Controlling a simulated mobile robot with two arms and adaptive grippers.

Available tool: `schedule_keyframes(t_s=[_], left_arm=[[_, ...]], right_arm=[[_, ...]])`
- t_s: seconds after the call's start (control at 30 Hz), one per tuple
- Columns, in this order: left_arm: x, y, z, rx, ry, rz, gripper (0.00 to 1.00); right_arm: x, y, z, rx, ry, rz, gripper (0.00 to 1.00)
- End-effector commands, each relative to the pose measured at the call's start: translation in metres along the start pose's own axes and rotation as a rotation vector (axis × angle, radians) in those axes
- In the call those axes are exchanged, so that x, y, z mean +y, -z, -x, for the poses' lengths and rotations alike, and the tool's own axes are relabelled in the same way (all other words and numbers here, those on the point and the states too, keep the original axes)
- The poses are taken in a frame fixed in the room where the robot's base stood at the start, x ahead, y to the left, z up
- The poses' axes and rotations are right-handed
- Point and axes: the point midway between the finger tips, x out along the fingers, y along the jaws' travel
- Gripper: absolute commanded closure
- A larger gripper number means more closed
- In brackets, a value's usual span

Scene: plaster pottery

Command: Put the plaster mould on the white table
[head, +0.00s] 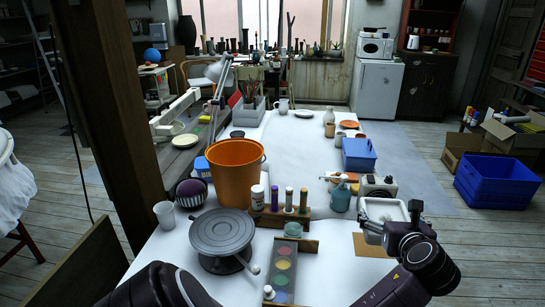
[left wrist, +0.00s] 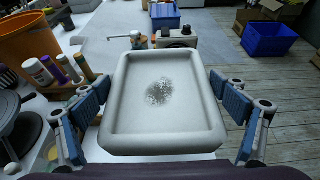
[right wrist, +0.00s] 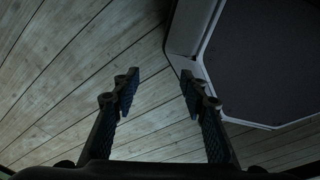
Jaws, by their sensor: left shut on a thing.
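The plaster mould (head: 384,209) is a pale, shallow rectangular tray with rounded rims and a grey speckled patch in its middle; it fills the left wrist view (left wrist: 165,125). My left gripper (head: 392,219) is shut on it, with blue-padded fingers (left wrist: 165,100) at its two sides. The mould appears held near the right edge of the white table (head: 300,150); its height above the top is hard to tell. My right gripper (right wrist: 160,82) is open and empty over the wooden floor, outside the head view.
An orange bucket (head: 232,170), a grey turntable (head: 222,232), a paint palette (head: 283,270) and bottles crowd the table's left and front. A teal jug (head: 340,197), a white device (head: 378,186) and a blue crate (head: 359,155) stand along its right side. The table's middle is largely clear.

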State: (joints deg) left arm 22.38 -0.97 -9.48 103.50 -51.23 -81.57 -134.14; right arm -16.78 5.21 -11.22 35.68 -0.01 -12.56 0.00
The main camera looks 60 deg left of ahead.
Motion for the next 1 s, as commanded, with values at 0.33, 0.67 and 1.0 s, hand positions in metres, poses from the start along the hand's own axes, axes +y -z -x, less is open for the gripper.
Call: schedule_keyframes(t_s=[0.33, 0.67, 1.0], left_arm=[[0.0, -0.002, -0.014, -0.003, 0.0, -0.002, 0.62], [0.001, 0.07, -0.042, -0.002, -0.001, -0.005, 0.62], [0.0, 0.128, -0.067, -0.006, 0.001, -0.002, 0.62]], right_arm=[[-0.009, -0.005, 0.0, -0.006, 0.01, -0.003, 0.6], [-0.02, -0.007, -0.007, -0.008, 0.023, -0.001, 0.6], [-0.013, -0.009, -0.014, -0.011, 0.014, 0.001, 0.6]])
